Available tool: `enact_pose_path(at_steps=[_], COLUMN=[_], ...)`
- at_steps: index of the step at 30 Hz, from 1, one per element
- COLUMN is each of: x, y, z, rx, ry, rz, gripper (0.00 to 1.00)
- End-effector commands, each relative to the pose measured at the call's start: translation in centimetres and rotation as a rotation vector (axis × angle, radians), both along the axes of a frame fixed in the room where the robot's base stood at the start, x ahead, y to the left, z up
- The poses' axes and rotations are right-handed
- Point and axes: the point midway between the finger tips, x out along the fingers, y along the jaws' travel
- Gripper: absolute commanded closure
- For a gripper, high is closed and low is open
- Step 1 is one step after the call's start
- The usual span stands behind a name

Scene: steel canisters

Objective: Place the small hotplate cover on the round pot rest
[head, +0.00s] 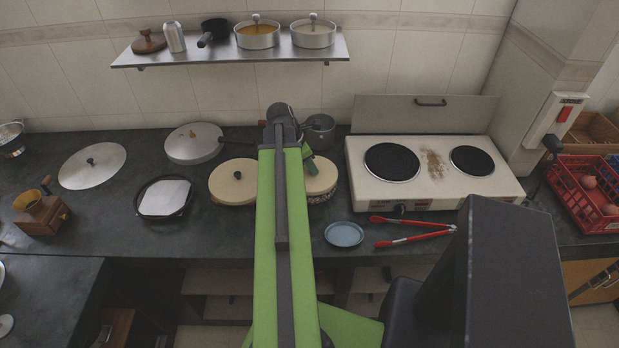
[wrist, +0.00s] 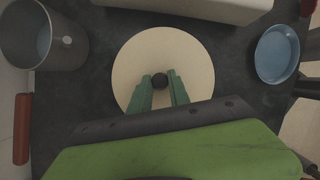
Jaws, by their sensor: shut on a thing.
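A round cream cover with a black knob (wrist: 187,52), likely the small hotplate cover, lies below my gripper (wrist: 163,80). In the head view its right part (head: 322,177) shows beside my arm, above a patterned edge. The green fingers are shut on the knob from both sides. Whether the cover is lifted I cannot tell. A small blue round dish-like piece (head: 344,234), possibly the round pot rest, lies empty near the counter's front edge. It also shows at the right of the wrist view (wrist: 277,53).
A similar cream cover (head: 232,190) lies left of my arm. The white two-plate hotplate (head: 435,190) stands right, with red tongs (head: 415,240) in front. A grey pot (head: 319,133) stands behind. A black pan (head: 150,208) and steel lids are farther left.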

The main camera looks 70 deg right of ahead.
Motion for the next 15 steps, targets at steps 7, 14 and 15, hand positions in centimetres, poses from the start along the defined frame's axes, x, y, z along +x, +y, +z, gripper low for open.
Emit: enact_pose_path(at_steps=[7,14,15], x=[-0.03,-0.05,-0.05], y=[-0.01,-0.02,-0.02], z=[-2.35,-2.70,-2.72], rx=[0.000,0.000,0.000], ry=[0.000,0.000,0.000], rz=[0.000,-0.001,-0.001], gripper=[1.00,1.00,0.76])
